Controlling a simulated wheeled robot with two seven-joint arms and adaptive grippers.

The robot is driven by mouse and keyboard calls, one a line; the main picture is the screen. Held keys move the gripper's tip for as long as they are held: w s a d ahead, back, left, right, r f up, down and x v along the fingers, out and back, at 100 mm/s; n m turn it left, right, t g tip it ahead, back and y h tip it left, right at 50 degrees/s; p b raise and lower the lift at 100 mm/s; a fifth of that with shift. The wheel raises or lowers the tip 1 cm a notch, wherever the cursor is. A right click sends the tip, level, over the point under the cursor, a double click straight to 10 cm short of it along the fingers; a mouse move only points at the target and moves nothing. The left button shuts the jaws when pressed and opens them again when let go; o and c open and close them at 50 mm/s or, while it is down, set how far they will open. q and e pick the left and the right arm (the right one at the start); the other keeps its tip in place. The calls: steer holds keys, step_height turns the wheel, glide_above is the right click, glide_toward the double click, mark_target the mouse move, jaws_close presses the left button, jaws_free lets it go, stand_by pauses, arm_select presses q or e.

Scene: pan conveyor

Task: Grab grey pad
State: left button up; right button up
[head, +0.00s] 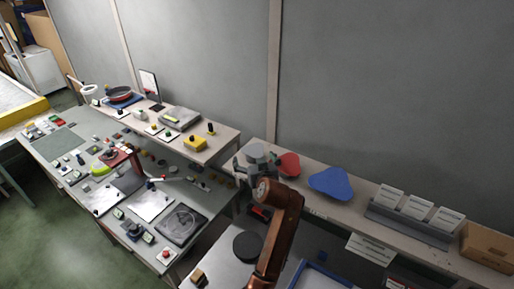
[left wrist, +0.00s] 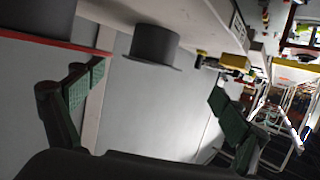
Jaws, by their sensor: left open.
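The grey pad (head: 255,149) is a small round grey piece near the left end of the back shelf, left of the red pad (head: 289,164). In the left wrist view, a dark grey round piece with a flange (left wrist: 154,44) shows beyond and between my fingertips; it looks like the same pad. My left gripper (head: 255,172) is at the pad in the head view, partly hiding it. In the left wrist view, its green-lined fingers (left wrist: 155,92) are wide apart with nothing between them. Whether they touch the pad cannot be told. My right gripper is not seen.
A blue pad (head: 331,184) lies right of the red one. Farther right are a card rack (head: 410,222) and a cardboard box (head: 488,246). A black disc (head: 248,246) lies on the lower table. A cluttered workbench (head: 55,140) stands left. A wall runs behind the shelf.

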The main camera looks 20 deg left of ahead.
mark_target(253, 150)
arm_select(q)
steer(key=shift+w+a, duration=0.1)
steer(key=shift+w, duration=0.2)
steer(key=p+x, duration=0.1)
steer(key=x, duration=0.1)
steer(key=p+x, duration=0.1)
steer(key=x, duration=0.1)
steer(key=p+x, duration=0.1)
steer(key=x, duration=0.1)
steer(key=shift+w+d+r, duration=0.1)
steer(key=shift+w+d, duration=0.25)
steer(key=shift+w+a+f, duration=0.25)
steer(key=shift+w+a, duration=0.1)
steer(key=c, duration=0.8)
